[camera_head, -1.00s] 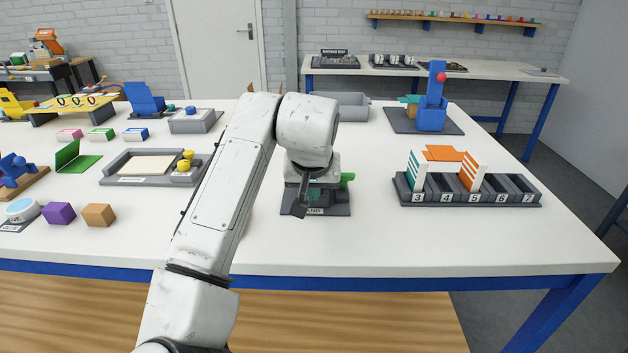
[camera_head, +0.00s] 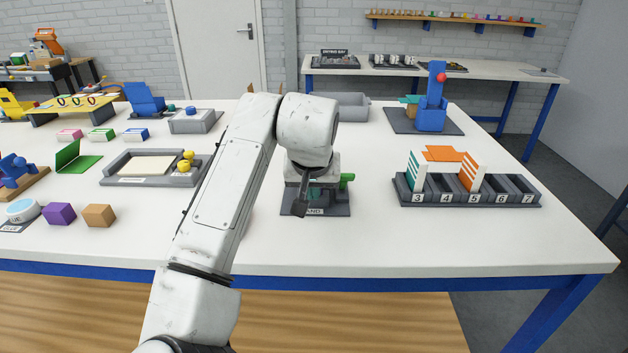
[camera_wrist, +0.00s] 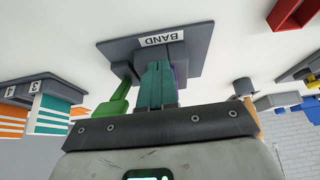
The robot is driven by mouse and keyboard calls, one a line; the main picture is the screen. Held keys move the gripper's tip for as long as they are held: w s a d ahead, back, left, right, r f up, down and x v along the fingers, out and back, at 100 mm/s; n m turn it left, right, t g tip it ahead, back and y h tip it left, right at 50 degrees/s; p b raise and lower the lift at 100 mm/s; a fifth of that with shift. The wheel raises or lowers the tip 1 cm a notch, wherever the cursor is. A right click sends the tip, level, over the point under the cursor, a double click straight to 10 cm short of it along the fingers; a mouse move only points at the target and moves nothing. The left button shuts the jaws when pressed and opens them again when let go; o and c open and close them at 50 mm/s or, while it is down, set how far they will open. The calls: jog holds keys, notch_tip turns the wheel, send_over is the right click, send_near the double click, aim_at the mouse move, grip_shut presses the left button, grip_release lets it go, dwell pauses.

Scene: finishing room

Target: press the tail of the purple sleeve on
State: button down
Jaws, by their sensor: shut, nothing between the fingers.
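The arm hides much of the stand in the head view. In the wrist view the stand (camera_wrist: 195,55) shows upside down with a BAND label. A green lever (camera_wrist: 112,101) is on the block's left. I cannot tell whether the fingers touch the block or sleeve.
A numbered rack (camera_head: 470,198) with striped cards stands to the right. A grey tray (camera_head: 150,165) with yellow knobs lies to the left. Purple (camera_head: 59,213) and tan (camera_head: 99,215) blocks sit at the front left.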

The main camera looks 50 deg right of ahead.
jog(key=shift+w+d+p, duration=0.4)
jog(key=shift+d+p, duration=0.05)
jog(key=shift+p, duration=0.1)
dwell(2.1)
jog(key=shift+s+a, duration=0.15)
jog(key=shift+s+a, duration=0.65)
jog(key=shift+a, duration=0.2)
notch_tip(320, 180, up, 10)
jog(key=p, duration=0.9)
jog(key=shift+p, duration=0.3)
